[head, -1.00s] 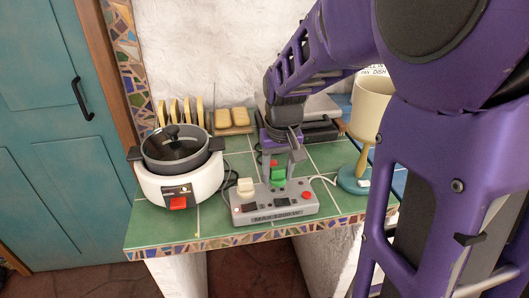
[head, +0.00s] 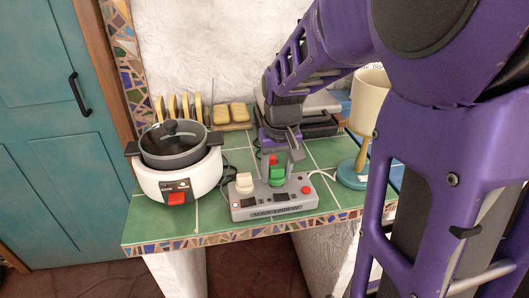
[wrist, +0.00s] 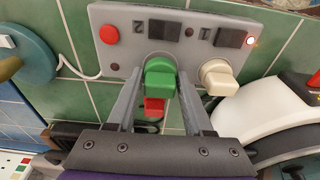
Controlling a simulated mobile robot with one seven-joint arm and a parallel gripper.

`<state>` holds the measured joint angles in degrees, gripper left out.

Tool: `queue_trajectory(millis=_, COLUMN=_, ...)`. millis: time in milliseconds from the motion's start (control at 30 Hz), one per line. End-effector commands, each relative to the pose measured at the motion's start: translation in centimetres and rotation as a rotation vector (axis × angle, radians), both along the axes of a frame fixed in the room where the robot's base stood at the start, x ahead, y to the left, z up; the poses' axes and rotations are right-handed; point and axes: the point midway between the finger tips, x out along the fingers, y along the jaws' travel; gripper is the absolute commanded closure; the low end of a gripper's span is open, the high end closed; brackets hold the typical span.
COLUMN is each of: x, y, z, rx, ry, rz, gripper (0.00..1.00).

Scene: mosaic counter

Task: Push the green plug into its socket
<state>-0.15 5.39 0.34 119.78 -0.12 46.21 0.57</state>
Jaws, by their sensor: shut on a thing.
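My gripper (wrist: 164,100) points down at the grey power strip (wrist: 97,22), its two grey fingers on either side of the green plug (wrist: 160,80) and shut on it. In the head view the green plug (head: 278,176) is upright at the back half of the power strip (head: 290,212). A dark socket rim shows by the plug in the wrist view. The plug's lower end is hidden, so I cannot tell how deep it sits. A red part (wrist: 154,107) shows just behind the green plug, between the fingers.
A white cooker (head: 150,186) with a dark pot is further left. A lamp with a teal base (head: 350,178) stands right. Toast slices are at the back.

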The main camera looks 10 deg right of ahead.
Motion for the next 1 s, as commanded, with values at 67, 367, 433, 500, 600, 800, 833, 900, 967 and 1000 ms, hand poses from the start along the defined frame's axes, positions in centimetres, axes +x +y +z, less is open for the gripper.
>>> queue_trajectory(millis=67, x=0.0, y=0.0, z=-0.18, rx=0.0, ry=0.0, rz=0.0, gripper=0.98)
queue_trajectory(millis=367, x=-0.01, y=0.0, z=-0.63, rx=0.0, ry=0.0, rz=0.0, gripper=0.98)
queue_trajectory(millis=433, x=-0.01, y=0.0, z=-0.74, rx=0.0, ry=0.0, rz=0.0, gripper=0.98)
queue_trajectory(millis=500, x=0.0, y=0.0, z=-0.85, rx=0.0, ry=0.0, rz=0.0, gripper=0.98)
queue_trajectory(millis=600, x=-0.01, y=0.0, z=-1.01, rx=0.0, ry=0.0, rz=0.0, gripper=0.98)
queue_trajectory(millis=800, x=-0.03, y=-0.07, z=-1.0, rx=-0.001, ry=0.001, rz=0.0, gripper=0.14)
queue_trajectory(millis=833, x=-0.03, y=-0.1, z=-1.01, rx=-0.001, ry=0.002, rz=-0.001, gripper=0.14)
queue_trajectory(millis=900, x=-0.04, y=-0.15, z=-1.03, rx=-0.002, ry=0.002, rz=-0.001, gripper=0.14)
queue_trajectory(millis=967, x=-0.05, y=-0.19, z=-1.05, rx=-0.002, ry=0.003, rz=-0.002, gripper=0.14)
queue_trajectory(millis=1000, x=-0.05, y=-0.22, z=-1.06, rx=-0.003, ry=0.003, rz=-0.002, gripper=0.14)
